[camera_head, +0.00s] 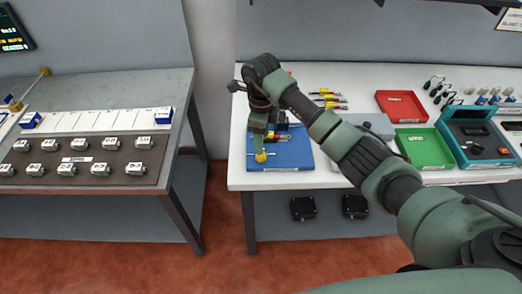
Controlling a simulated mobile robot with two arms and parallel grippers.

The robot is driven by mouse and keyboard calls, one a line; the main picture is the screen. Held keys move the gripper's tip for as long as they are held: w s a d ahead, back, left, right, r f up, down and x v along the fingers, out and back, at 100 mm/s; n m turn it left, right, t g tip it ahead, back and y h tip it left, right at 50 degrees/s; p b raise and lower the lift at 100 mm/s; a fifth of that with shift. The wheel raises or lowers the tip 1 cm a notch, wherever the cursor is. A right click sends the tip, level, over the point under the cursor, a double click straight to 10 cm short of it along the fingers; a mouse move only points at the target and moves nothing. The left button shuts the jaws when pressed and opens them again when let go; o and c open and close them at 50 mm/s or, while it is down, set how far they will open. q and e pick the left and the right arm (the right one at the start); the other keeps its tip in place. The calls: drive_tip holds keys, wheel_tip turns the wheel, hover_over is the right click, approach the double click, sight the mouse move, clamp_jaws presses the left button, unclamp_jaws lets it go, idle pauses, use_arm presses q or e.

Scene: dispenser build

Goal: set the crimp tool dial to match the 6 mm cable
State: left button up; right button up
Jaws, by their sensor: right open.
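My right arm reaches in from the right over the white table. My right gripper (259,146) points down over the blue mat (299,158) and is open. A yellow round piece (261,157) shows right at its fingertips; I cannot tell whether they touch it. A dark tool with some red (281,137) lies on the mat just right of the gripper and is partly hidden by it. I cannot make out its dial marks. Several yellow, red and dark pieces (330,98) lie behind the arm; I cannot tell which is the 6 mm cable. My left gripper is not in view.
A red tray (401,97), a green tray (424,165) and a teal case (487,162) stand on the right. The left table carries a dark board (84,181) with several metal blocks. A floor gap separates the tables. Two black boxes (303,208) sit on the lower shelf.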

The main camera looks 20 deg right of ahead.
wheel_tip(320, 180, down, 5)
drive_tip(key=shift+f+p, duration=0.15)
drive_tip(key=shift+p, duration=0.6)
drive_tip(key=shift+f, duration=0.65)
